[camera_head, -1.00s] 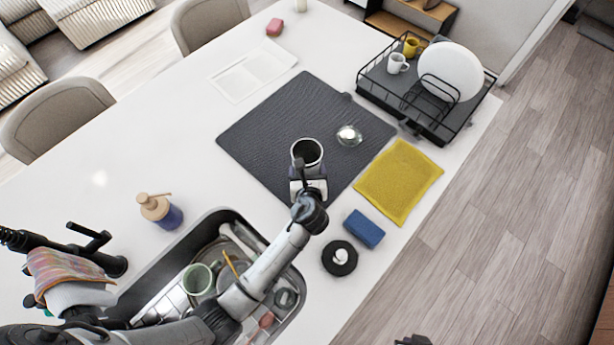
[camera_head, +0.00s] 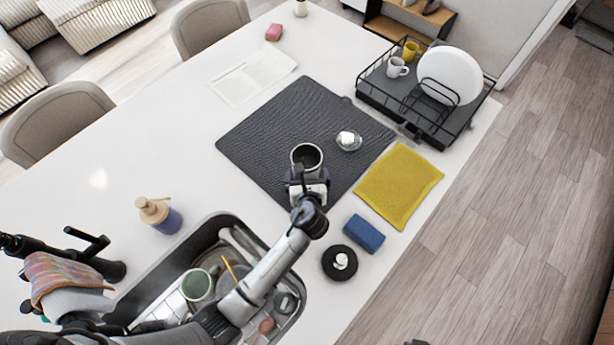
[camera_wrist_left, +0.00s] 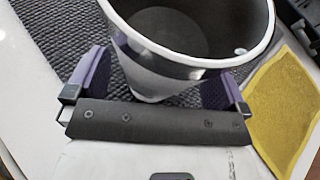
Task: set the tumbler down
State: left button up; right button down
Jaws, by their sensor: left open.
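The tumbler (camera_head: 307,156) is a metallic, open-topped cup. It stands upright at the near part of the dark drying mat (camera_head: 265,130). My left gripper (camera_head: 308,178) is at the tumbler's near side. In the left wrist view the tumbler (camera_wrist_left: 175,75) sits between the two purple fingers of my left gripper (camera_wrist_left: 160,90), with its rim above them. The jaws are open around it. Its base is mostly hidden, so contact with the mat is hard to see. My right gripper cannot be made out.
A small shiny glass item (camera_head: 349,140) lies on the mat right of the tumbler. A yellow cloth (camera_head: 400,185), blue sponge (camera_head: 363,233) and black round item (camera_head: 339,262) are to the right. A dish rack (camera_head: 420,100) stands behind; the sink (camera_head: 215,225) is in front.

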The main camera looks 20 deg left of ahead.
pick_arm(q)
jog(key=v, duration=1.2)
jog(key=shift+p, duration=0.35)
jog(key=s+a+f+n+g+h, duration=0.1)
jog(key=s+a+f+n+g, duration=0.15)
jog(key=s+a+n, duration=0.4)
jog(key=s+a+f+n+g+h, duration=0.1)
jog(key=s+a+f+n+g, duration=0.2)
jog(key=n, duration=0.6)
jog(key=s+a+r+n+g+h, duration=0.1)
jog(key=s+r+n+g+h, duration=0.1)
jog(key=s+n, duration=1)
jog(key=shift+s+r+n+g+h, duration=0.2)
jog(key=shift+s+n+g+h, duration=0.3)
jog(key=shift+h, duration=0.4)
